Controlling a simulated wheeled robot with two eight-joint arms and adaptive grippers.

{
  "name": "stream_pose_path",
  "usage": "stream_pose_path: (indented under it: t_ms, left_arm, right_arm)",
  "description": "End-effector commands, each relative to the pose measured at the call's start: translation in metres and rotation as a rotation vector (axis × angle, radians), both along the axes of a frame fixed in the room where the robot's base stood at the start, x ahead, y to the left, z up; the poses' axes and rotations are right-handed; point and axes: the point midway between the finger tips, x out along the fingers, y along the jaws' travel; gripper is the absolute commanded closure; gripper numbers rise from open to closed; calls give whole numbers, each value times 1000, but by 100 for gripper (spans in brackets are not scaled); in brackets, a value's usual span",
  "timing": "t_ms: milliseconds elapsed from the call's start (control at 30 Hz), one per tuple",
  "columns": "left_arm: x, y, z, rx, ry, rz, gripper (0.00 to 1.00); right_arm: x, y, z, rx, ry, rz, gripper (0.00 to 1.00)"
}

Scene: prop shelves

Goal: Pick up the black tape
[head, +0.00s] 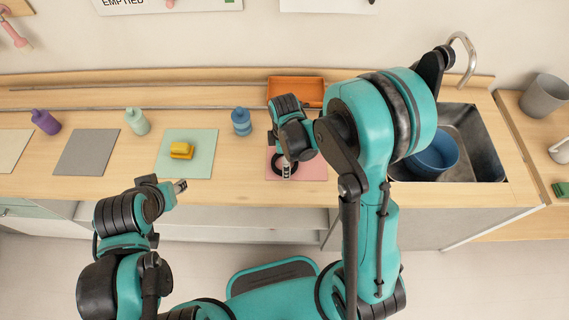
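The black tape (275,168), a dark ring, lies on a pink mat (316,171) near the middle of the counter. My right gripper (287,172) points down at the tape, with its fingertips over or at the ring. The gripper and wrist hide part of the tape, and I cannot tell whether the fingers touch it or how wide they are. My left gripper (181,186) is in front of the counter edge, below the pale green mat, away from the tape. Its fingers are too small to judge.
A yellow object (181,150) sits on the pale green mat (203,164). An orange tray (296,91) is at the back. A blue bowl (436,158) is in the sink (480,140). The grey mat (87,153) is bare.

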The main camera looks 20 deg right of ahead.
Motion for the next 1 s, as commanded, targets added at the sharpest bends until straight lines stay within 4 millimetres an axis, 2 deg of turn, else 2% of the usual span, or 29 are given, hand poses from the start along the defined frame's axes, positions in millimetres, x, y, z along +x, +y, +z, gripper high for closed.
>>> stream_pose_path:
  t_ms: [133,167,333,367,767,867,1000]
  left_arm:
    - [0,0,1,0,0,0,60]
    - [0,0,1,0,0,0,60]
    - [0,0,1,0,0,0,60]
    - [0,0,1,0,0,0,60]
    - [0,0,3,0,0,0,60]
    - [0,0,6,0,0,0,60]
    - [0,0,15,0,0,0,60]
  right_arm:
    - [0,0,1,0,0,0,9]
    - [0,0,1,0,0,0,14]
    - [0,0,1,0,0,-1,59]
    - [0,0,1,0,0,-1,63]
    - [0,0,5,0,0,-1,63]
    - [0,0,15,0,0,-1,63]
    - [0,0,38,0,0,-1,63]
